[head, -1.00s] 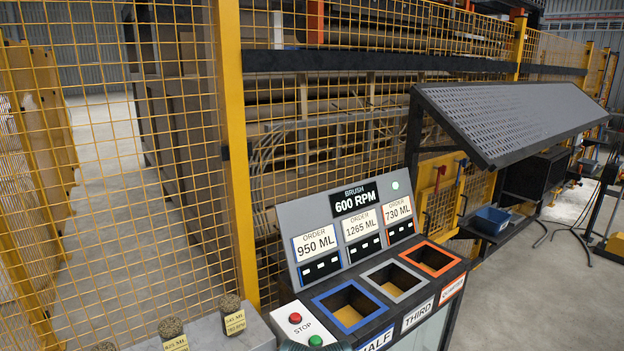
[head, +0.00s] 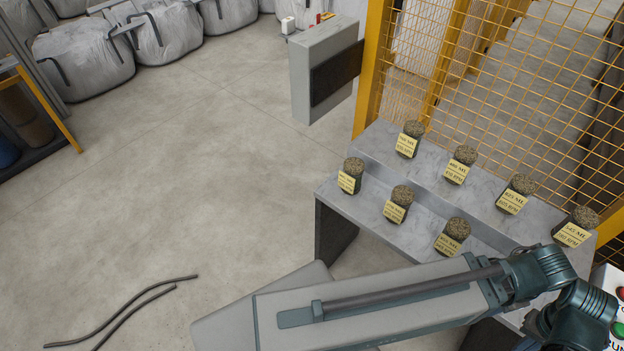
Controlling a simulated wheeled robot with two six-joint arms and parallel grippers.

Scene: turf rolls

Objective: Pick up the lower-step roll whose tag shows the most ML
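Several turf rolls with yellow tags stand upright on a grey two-step stand (head: 375,150). On the lower step I see a left roll (head: 350,174), a middle roll (head: 398,205) and a right roll (head: 452,237). The upper step holds four-sided-tagged rolls: one at the left end (head: 410,138), then another (head: 460,164), another (head: 515,193) and one at the right end (head: 576,227). The tags carry ML and RPM lines; the lower-step numbers are too small to read surely. My arm crosses the bottom right and hides the stand's front right. Neither gripper is in view.
A yellow mesh fence (head: 480,70) rises behind the stand. A grey box (head: 325,68) is by the fence post. White bulk bags (head: 85,55) line the back left. Dark cables (head: 125,308) lie on the open floor. Part of a button panel (head: 612,290) shows at right.

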